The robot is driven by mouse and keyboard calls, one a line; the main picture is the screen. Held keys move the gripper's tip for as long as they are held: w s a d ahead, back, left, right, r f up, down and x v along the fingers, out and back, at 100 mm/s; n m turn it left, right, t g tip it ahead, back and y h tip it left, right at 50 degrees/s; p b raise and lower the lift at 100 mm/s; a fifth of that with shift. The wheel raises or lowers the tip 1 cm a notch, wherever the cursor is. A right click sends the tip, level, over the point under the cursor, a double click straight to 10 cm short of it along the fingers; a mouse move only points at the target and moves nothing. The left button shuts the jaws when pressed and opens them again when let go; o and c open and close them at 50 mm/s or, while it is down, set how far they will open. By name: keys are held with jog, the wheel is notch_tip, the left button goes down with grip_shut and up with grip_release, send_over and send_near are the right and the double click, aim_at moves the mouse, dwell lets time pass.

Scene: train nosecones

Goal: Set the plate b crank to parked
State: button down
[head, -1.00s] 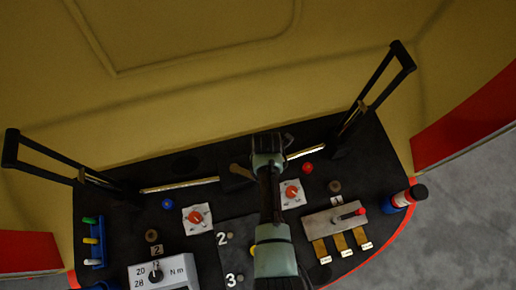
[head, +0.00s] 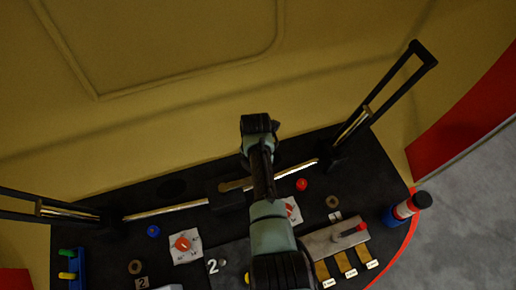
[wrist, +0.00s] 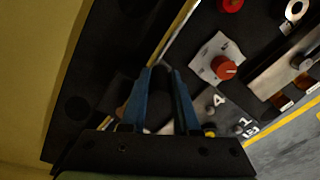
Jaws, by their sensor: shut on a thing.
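A black block (head: 226,196) sits on the bright bar across the console, with a brass-coloured lever (head: 236,184) on top. This looks like the crank; I cannot read a plate b label or a parked mark. My gripper (wrist: 161,73) has its blue fingers closed on a dark, rounded piece between them, likely the crank's handle. A brown-gold bit of the lever (wrist: 121,112) shows left of the fingers. In the head view my arm covers the gripper and the lever's right end.
White plates with red knobs stand at left (head: 182,244) and beside my arm (wrist: 225,67). Tall black handles (head: 392,87) rise at both sides.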

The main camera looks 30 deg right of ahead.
jog(key=shift+w+a, duration=0.2)
jog(key=shift+a, duration=0.1)
jog(key=c, duration=0.6)
grip_release()
jog(key=shift+c, duration=0.2)
jog(key=shift+d, duration=0.1)
jog(key=shift+r, duration=0.1)
notch_tip(320, 180, up, 13)
jog(key=shift+p, duration=0.45)
jog(key=shift+s, duration=0.1)
